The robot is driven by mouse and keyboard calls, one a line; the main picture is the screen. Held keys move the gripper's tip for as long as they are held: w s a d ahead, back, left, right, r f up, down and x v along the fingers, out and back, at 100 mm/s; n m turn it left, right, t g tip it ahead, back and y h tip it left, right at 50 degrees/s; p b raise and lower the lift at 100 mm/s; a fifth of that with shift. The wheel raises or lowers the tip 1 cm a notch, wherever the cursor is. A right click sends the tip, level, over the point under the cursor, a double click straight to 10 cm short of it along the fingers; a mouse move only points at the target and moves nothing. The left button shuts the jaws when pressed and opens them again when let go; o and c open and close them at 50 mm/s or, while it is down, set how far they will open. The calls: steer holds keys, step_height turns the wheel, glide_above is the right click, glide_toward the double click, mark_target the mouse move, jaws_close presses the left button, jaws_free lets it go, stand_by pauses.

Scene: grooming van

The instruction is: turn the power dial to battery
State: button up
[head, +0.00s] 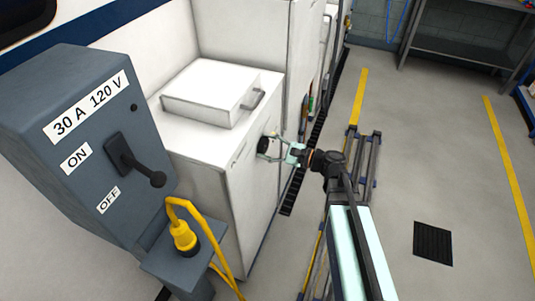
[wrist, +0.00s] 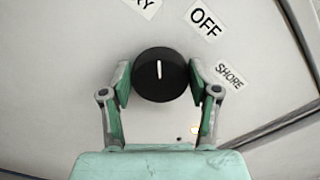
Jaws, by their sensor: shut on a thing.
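The power dial (wrist: 161,84) is a round black knob on a white panel, with a white pointer line that stands almost straight up in the wrist view. A label ending in "RY" (wrist: 146,4) is cut off at the top edge, up and slightly left of the dial. The OFF label (wrist: 206,21) is up and right, and the SHORE label (wrist: 230,75) is to the right. The pointer lies between "RY" and OFF, nearer "RY". My gripper (wrist: 160,88) has a finger on each side of the dial and is shut on it. The head view shows the gripper (head: 269,146) at the white cabinet's side.
The white cabinet (head: 225,190) carries a white lidded box (head: 205,95). A grey 30 A 120 V power box (head: 80,130) with an ON/OFF lever (head: 130,160) and yellow plug (head: 184,237) stands at left. Floor at right is open.

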steer(key=shift+n+b, duration=0.5)
steer(key=o, duration=1.1)
steer(key=shift+a, duration=0.1)
steer(key=shift+o, duration=0.2)
steer(key=v, duration=1.2)
